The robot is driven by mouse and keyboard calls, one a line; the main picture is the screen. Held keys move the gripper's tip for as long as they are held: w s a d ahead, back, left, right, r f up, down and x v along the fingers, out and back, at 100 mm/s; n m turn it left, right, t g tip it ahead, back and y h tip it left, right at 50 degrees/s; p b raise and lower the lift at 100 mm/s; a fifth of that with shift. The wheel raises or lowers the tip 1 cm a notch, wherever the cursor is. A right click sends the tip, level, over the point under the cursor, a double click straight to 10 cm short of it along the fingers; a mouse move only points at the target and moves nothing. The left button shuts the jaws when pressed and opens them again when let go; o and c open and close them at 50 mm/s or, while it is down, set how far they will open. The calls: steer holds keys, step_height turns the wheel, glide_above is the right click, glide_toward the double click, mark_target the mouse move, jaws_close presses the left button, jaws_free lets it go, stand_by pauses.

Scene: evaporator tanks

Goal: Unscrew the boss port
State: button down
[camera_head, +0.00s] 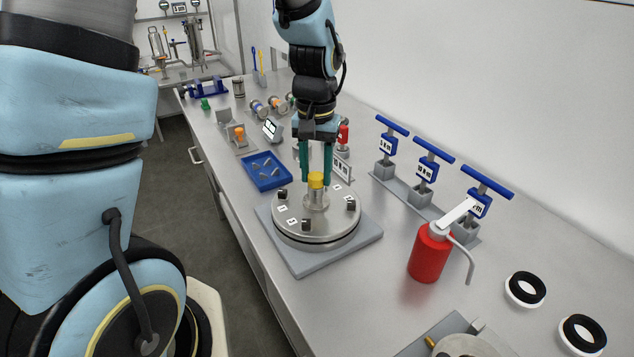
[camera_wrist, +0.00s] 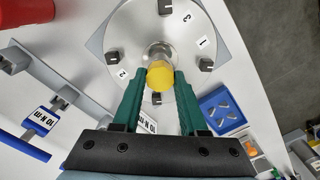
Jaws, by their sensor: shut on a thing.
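The boss port has a yellow cap (camera_head: 316,181) on a short metal neck (camera_head: 316,198) at the centre of a round steel lid (camera_head: 290,222). Black clamps and number labels stand around the lid's rim. My gripper (camera_head: 317,178) comes straight down from above, its green fingers on either side of the yellow cap and shut on it. In the wrist view the yellow cap (camera_wrist: 160,75) sits between the fingertips, with the neck (camera_wrist: 157,53) behind it. The cap still appears to be on the neck; the threads are not visible.
A grey base plate (camera_head: 335,255) carries the lid. A blue tray (camera_head: 267,172) with small metal parts lies behind left. Blue T-handled tools (camera_head: 428,165) stand in a rack at right. A red bottle (camera_head: 430,253) and black-and-white rings (camera_head: 525,289) are at front right.

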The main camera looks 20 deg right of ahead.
steer(key=n, duration=0.3)
steer(key=shift+n, duration=0.3)
steer(key=n+p, duration=0.1)
steer(key=n, duration=0.1)
steer(key=shift+r+n+p, duration=0.15)
steer(key=shift+n+p, duration=0.15)
steer(key=shift+n, duration=1.3)
steer(key=shift+n, duration=0.3)
steer(key=n, duration=0.4)
steer(key=shift+n, duration=0.3)
